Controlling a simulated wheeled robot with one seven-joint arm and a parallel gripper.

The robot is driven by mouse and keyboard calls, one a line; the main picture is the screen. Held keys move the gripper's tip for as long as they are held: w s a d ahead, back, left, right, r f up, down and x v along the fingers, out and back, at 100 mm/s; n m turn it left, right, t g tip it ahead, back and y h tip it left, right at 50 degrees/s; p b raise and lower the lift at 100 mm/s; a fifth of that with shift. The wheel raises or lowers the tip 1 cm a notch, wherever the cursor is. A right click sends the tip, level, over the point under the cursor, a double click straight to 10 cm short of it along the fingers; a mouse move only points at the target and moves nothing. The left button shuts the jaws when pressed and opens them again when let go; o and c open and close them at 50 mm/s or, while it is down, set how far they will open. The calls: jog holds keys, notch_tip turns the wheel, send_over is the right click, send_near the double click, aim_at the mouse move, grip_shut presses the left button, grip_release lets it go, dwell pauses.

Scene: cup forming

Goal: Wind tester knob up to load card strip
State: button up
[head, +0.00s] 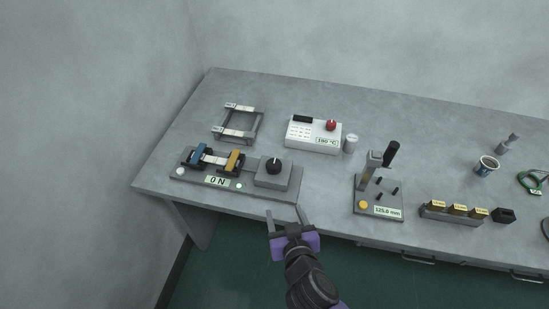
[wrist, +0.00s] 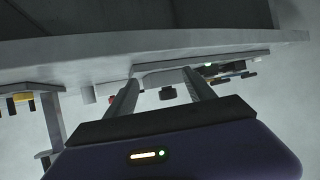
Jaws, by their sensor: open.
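The tester sits at the front left of the bench, its display reading "0 N" (head: 217,182). Its black knob (head: 274,166) stands on a grey block at the tester's right end. A pale card strip (head: 214,158) lies between the blue clamp (head: 199,154) and the yellow clamp (head: 235,161). My gripper (head: 284,215) is open and empty in front of the bench edge, below and apart from the knob. In the wrist view the knob (wrist: 168,93) appears between my two fingers (wrist: 160,98), beyond their tips.
A grey frame (head: 257,128) and a white heater box (head: 304,143) reading 180 °C stand behind the tester. A gauge stand with a lever (head: 379,207) is to the right. Cup (head: 486,168) and block rack (head: 452,217) stand farther right. Bench top between tester and gauge is clear.

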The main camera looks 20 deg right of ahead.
aim_at(274, 169)
jog(key=w+r+h, duration=0.1)
jog(key=w+r, duration=0.1)
jog(key=w+r+m+h+p, duration=0.1)
jog(key=w+r, duration=0.1)
jog(key=w, duration=0.1)
jog(key=w+r+m, duration=0.1)
jog(key=w+r, duration=0.1)
jog(key=w, duration=0.1)
jog(key=shift+w+d+h, duration=0.15)
jog(key=shift+h, duration=0.25)
jog(key=shift+p+x, duration=0.85)
jog(key=shift+x, duration=2.85)
jog(key=shift+f, duration=0.1)
grip_shut()
